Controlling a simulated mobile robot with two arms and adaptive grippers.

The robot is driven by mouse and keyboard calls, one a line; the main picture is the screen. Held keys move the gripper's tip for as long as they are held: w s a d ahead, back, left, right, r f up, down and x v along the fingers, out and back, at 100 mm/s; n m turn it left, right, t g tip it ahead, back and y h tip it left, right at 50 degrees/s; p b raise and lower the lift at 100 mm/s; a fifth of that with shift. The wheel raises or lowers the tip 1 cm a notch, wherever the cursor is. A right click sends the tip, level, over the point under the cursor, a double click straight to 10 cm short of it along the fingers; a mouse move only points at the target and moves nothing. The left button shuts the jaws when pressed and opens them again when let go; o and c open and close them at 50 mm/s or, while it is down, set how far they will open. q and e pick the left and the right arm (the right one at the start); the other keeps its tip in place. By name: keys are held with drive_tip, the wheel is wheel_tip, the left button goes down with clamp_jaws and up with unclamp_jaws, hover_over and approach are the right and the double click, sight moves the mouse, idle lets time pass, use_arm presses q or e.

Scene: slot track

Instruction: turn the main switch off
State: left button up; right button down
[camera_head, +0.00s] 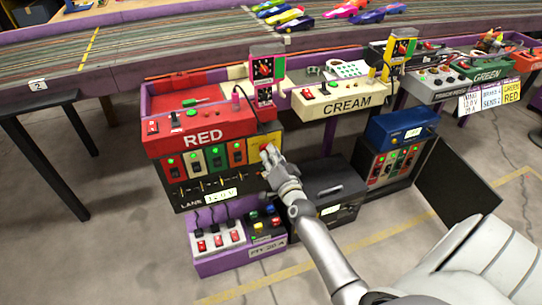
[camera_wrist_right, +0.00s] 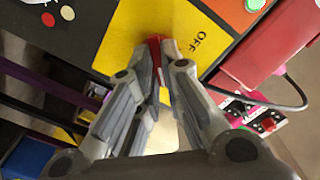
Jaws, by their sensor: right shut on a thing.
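The main switch is a red handle (camera_wrist_right: 155,50) on a yellow plate (camera_wrist_right: 122,38), seen in the right wrist view. Black letters "OFF" are printed on the plate beside the handle. My right gripper (camera_wrist_right: 160,50) is shut with its fingertips on the red handle. In the head view the yellow plate (camera_head: 257,141) is at the right end of the red lane's panel, and my right gripper (camera_head: 267,153) covers the handle there. I cannot tell which position the handle is in. My left gripper is not in view.
The red console (camera_head: 205,139) stands above the panel, with the cream console (camera_head: 345,105) to its right. A purple tray of switches (camera_head: 237,262) sits below. A dark box (camera_head: 340,185) and a blue box (camera_head: 398,128) stand to the right. Open floor lies in front.

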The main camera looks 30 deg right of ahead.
use_arm(q)
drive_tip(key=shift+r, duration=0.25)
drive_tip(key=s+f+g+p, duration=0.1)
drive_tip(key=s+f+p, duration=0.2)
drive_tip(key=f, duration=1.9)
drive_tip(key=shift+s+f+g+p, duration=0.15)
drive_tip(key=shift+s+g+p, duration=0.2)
drive_tip(key=shift+p, duration=2.35)
use_arm(e)
drive_tip(key=shift+a+f+n, duration=0.1)
drive_tip(key=shift+a+n, duration=0.05)
drive_tip(key=shift+n, duration=2.85)
drive_tip(key=shift+a+r+n, duration=0.1)
drive_tip(key=shift+a+n, duration=0.05)
drive_tip(key=shift+n, duration=2.85)
drive_tip(key=shift+a+f+n, duration=0.1)
drive_tip(key=shift+a+n, duration=0.05)
drive_tip(key=shift+n, duration=2.85)
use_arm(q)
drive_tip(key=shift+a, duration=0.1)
use_arm(e)
drive_tip(key=c, duration=1.6)
unclamp_jaws()
drive_tip(key=shift+w, duration=0.1)
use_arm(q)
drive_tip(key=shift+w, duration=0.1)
use_arm(e)
drive_tip(key=shift+o, duration=0.2)
